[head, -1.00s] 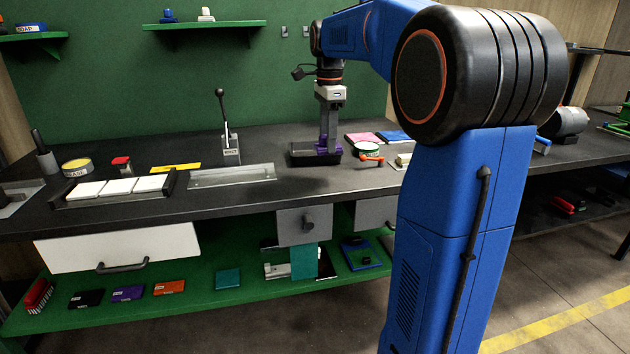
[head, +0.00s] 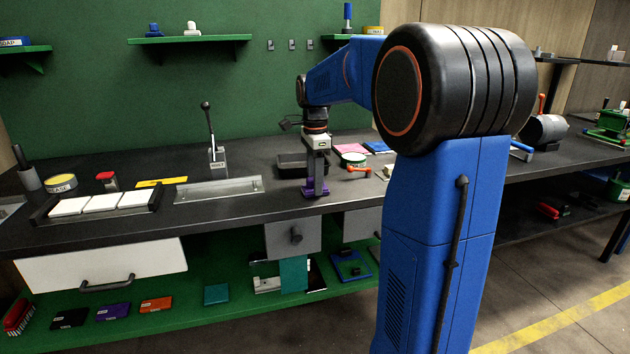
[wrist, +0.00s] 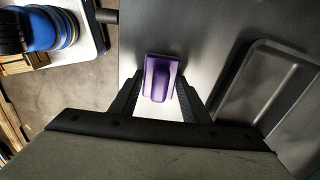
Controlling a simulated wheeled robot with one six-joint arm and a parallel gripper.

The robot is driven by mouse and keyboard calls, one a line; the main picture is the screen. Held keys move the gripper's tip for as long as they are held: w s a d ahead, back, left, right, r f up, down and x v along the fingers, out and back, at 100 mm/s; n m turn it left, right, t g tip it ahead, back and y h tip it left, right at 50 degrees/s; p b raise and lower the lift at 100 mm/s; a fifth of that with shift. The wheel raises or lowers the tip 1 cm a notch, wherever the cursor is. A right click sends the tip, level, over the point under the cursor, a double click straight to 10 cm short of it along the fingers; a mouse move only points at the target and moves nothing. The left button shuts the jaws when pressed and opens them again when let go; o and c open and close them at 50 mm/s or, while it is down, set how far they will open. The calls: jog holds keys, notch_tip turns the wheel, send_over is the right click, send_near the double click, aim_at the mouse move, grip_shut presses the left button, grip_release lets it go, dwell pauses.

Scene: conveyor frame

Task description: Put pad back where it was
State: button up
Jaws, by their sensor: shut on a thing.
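My gripper (head: 315,176) points down over the front part of the dark bench top. It is shut on a purple pad (head: 314,191), a block with a raised middle. In the wrist view the pad (wrist: 161,73) sits between my two finger tips, above a bright patch. A black tray (head: 290,167) stands just behind and left of the gripper in the head view. The tray's empty-looking inside and rim (wrist: 262,90) show at the right of the wrist view. How high the pad is above the bench is hard to tell.
A metal plate (head: 220,189) and lever (head: 212,140) are left. Flat coloured pieces, including a purple one (head: 113,311), lie on the green lower shelf.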

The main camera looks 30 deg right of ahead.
jog(key=shift+f, duration=0.15)
jog(key=o, duration=1)
notch_tip(320, 180, up, 12)
jog(key=s+a+f+n+t, duration=0.1)
jog(key=s+a+n, duration=0.3)
jog(key=s+a, duration=0.15)
jog(key=s+a+f+n+t, duration=0.1)
jog(key=s+a+f+n, duration=0.2)
jog(key=s+f+n, duration=0.2)
jog(key=s+a+f+n+t, duration=0.1)
jog(key=s+a+f+n, duration=0.3)
jog(key=s, duration=0.7)
jog(key=s+a+f+n+t, duration=0.1)
jog(key=s+a+f+n, duration=0.2)
jog(key=s+f+n, duration=0.5)
jog(key=shift+s+a+f+t, duration=0.1)
jog(key=shift+s+f+t, duration=0.1)
jog(key=shift+f, duration=0.35)
jog(key=shift+s+a+f+t, duration=0.1)
jog(key=shift+s+f+t, duration=0.1)
jog(key=shift+f, duration=0.3)
